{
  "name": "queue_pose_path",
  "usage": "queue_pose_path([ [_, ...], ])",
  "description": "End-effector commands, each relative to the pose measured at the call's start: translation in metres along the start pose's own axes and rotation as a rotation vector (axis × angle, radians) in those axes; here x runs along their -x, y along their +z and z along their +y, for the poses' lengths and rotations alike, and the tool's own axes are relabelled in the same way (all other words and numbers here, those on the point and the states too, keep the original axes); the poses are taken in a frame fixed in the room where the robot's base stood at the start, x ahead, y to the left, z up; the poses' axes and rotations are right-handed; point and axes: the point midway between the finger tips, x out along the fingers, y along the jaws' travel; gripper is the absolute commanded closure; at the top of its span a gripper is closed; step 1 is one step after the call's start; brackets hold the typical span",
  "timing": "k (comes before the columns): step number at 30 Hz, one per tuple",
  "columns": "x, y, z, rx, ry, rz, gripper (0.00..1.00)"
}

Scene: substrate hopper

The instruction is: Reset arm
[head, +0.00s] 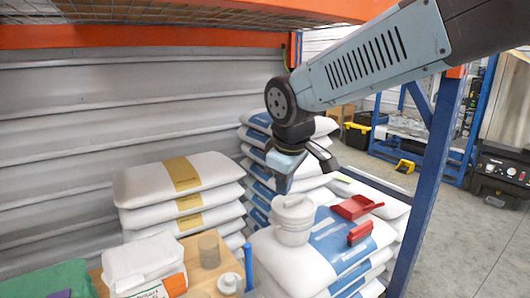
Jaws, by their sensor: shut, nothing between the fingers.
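My arm reaches in from the upper right. My gripper (284,184) points down, shut and empty, over the stacked bags. Its tip appears just above a white lidded tub (292,222); I cannot tell whether they touch. The tub stands on a white and blue bag (335,262).
A red scoop (357,207) and a red brush-like item (360,232) lie on the bag right of the tub. More bags (180,190) are stacked at left. A beaker (209,250) stands on a wooden surface. An orange beam (140,37) is above, a blue post (428,190) at right.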

Motion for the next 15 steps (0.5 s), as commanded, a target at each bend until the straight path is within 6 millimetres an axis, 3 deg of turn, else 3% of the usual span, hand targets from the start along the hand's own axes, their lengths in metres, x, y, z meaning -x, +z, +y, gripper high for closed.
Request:
queue_pose_path([
  [1,0.008,0.019,0.01,-0.08,0.015,0.005,1.0],
  [6,0.028,0.08,0.029,-0.346,0.052,0.022,1.0],
  [15,0.052,0.175,0.031,-0.786,0.103,0.074,1.0],
])
